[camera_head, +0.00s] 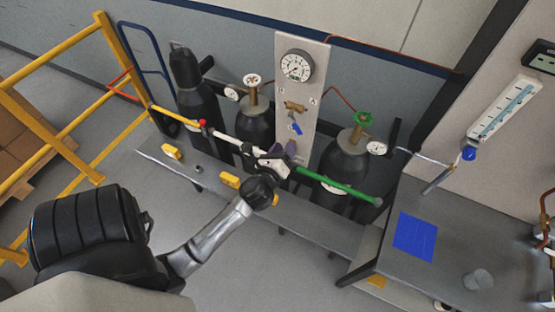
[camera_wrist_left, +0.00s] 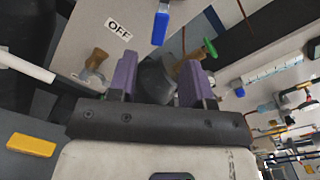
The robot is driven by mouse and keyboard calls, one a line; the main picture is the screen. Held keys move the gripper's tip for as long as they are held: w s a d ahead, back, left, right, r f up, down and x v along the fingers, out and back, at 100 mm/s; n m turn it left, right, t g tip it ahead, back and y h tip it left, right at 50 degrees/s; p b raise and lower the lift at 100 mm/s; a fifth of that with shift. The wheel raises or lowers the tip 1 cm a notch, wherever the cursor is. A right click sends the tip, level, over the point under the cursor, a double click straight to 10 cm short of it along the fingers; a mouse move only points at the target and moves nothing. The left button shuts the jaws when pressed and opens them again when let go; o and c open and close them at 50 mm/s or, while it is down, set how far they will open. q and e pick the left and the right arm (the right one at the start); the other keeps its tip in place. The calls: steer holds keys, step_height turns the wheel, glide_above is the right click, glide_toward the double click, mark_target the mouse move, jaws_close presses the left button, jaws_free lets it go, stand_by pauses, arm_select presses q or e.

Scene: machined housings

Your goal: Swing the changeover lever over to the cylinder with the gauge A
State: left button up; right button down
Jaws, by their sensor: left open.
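A blue lever (camera_head: 296,128) sits on the pale upright panel (camera_head: 287,180), below a round gauge (camera_head: 297,66) and a brass valve (camera_head: 294,106). The blue lever also shows in the left wrist view (camera_wrist_left: 160,25), near an OFF label (camera_wrist_left: 117,28). Dark cylinders stand either side of the panel: one with a white-faced gauge (camera_head: 232,92) at left, one with a green handwheel (camera_head: 364,118) and gauge (camera_head: 377,148) at right. I cannot read a letter A. My left gripper (camera_wrist_left: 158,80) is open, its purple fingers apart, just below the lever in the head view.
A bar with yellow, white and green (camera_head: 338,186) parts crosses before the cylinders, close to my left gripper. A grey table with a blue sheet (camera_head: 415,236) stands at right. Yellow railing (camera_head: 60,95) is at left. Open floor lies in front.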

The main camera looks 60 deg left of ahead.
arm_select(q)
steer(key=shift+b+v, duration=0.3)
steer(key=shift+v, duration=1.9)
steer(key=shift+c, duration=0.2)
